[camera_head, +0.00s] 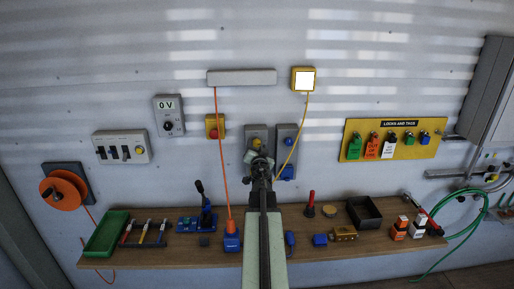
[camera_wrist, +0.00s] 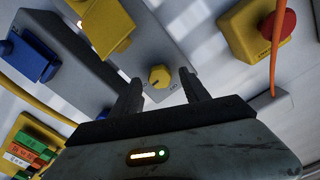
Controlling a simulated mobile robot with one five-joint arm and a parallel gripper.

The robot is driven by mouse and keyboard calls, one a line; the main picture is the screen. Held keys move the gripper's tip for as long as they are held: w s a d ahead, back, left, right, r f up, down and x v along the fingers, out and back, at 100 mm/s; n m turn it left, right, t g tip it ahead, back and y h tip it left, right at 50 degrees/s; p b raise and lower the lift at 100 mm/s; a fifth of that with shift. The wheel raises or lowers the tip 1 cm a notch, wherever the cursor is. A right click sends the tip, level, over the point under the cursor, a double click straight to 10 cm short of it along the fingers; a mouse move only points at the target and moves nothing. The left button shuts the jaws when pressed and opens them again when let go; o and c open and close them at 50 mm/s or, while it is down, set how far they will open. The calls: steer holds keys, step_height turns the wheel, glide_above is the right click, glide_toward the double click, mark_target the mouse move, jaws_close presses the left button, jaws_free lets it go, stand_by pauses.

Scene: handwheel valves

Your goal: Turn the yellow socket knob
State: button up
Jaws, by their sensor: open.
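The yellow knob (camera_wrist: 160,76) is round and sits on the face of a grey socket box (camera_wrist: 140,50). In the head view the knob (camera_head: 257,143) shows small on the left of two grey boxes, just above my gripper (camera_head: 260,163). In the wrist view my gripper (camera_wrist: 161,80) is open, one dark finger on each side of the knob. I see wall between the knob and both fingers, so they look apart from it; the depth gap is hard to tell. My arm hides the lower part of that box in the head view.
A grey box (camera_head: 287,135) with a blue plug and a yellow cable is close on the right. A yellow box with a red button (camera_head: 214,132) and an orange cable (camera_head: 222,165) are on the left. A cluttered wooden shelf (camera_head: 320,248) runs below.

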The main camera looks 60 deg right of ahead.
steer(key=v, duration=0.5)
steer(key=shift+s+a, duration=0.2)
steer(key=shift+a, duration=0.05)
